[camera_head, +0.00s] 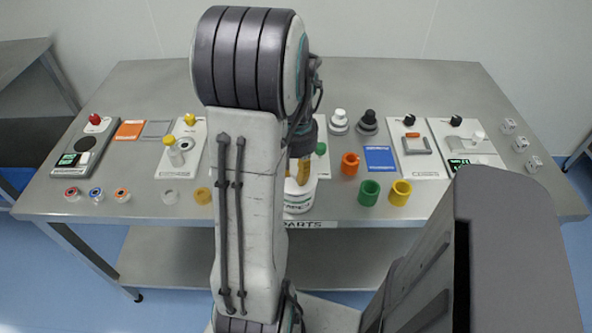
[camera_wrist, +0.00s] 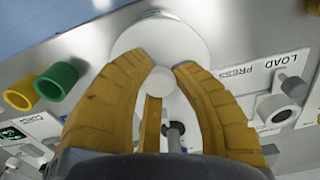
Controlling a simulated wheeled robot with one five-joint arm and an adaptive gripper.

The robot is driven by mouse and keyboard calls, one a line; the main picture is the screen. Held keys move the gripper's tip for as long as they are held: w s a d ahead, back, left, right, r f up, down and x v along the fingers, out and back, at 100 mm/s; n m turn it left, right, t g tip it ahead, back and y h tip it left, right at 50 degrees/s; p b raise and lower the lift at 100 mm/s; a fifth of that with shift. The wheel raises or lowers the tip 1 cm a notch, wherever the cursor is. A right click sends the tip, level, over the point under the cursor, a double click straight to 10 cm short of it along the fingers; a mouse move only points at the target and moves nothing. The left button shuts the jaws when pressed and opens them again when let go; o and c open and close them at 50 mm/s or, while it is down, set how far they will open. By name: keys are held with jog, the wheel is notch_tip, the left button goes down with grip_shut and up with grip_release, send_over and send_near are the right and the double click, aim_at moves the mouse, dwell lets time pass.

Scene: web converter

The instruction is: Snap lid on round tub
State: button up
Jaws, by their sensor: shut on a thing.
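The white round tub (camera_head: 298,203), with dark lettering on its side, stands upright near the front edge of the table in the head view. My gripper (camera_wrist: 164,68) points down at its top with yellow fingers. In the wrist view the round white lid (camera_wrist: 194,40) lies beneath the fingertips. Its small white knob (camera_wrist: 160,80) is between my fingers, and the gripper is shut on it. In the head view my gripper (camera_head: 300,172) is right over the tub, partly hidden by my arm. I cannot tell whether the lid is seated flush on the rim.
A green ring (camera_head: 369,193) and a yellow ring (camera_head: 401,193) stand just right of the tub. An orange part (camera_head: 350,163) and a blue pad (camera_head: 380,159) lie behind them. Panels with knobs fill both sides. The table's rear strip (camera_head: 400,85) is clear.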

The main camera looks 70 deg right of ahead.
jog(key=o, duration=1.6)
jog(key=shift+c, duration=0.2)
jog(key=shift+r, duration=0.2)
jog(key=shift+r+p, duration=2.95)
jog(key=shift+r, duration=0.4)
grip_shut()
